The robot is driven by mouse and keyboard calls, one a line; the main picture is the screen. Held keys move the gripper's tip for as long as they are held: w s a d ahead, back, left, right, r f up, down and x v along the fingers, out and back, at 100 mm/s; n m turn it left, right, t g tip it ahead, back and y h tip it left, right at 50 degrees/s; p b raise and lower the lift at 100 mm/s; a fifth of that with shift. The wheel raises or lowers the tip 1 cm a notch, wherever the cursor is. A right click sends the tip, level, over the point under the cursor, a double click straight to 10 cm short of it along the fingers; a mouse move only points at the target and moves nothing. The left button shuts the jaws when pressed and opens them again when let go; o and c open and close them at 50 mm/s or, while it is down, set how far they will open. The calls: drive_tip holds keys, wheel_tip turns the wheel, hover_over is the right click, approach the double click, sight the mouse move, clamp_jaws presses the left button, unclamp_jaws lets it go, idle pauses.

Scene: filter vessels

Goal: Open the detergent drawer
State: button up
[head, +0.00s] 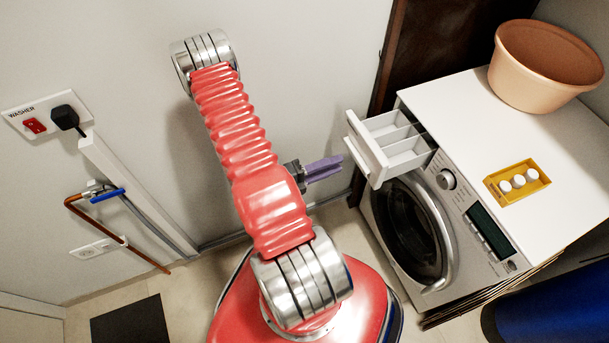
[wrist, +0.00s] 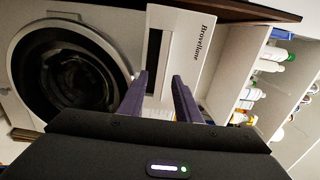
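The detergent drawer (head: 370,152) is a white tray with compartments. In the head view it is pulled well out from the upper left of the washing machine's front (head: 432,215). My gripper (head: 341,163) has purple fingers and is just left of the drawer front, with a small visible gap. In the wrist view my gripper (wrist: 159,77) is open, with nothing seen between its fingers. A white panel marked "Brovellane" (wrist: 203,40) lies ahead of the fingers, beside a dark slot. The round washer door (wrist: 70,65) is to its left and looks shut.
An orange-brown tub (head: 545,75) and a yellow tray with white pieces (head: 495,188) stand on the washer top. A blue object (head: 550,310) is at lower right. A wall plate with a plug and red switch (head: 35,125) is at left. Shelves with bottles (wrist: 265,70) show in the wrist view.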

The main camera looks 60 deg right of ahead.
drive_tip(key=v, duration=0.9)
drive_tip(key=shift+f, duration=0.1)
idle(0.3)
idle(0.4)
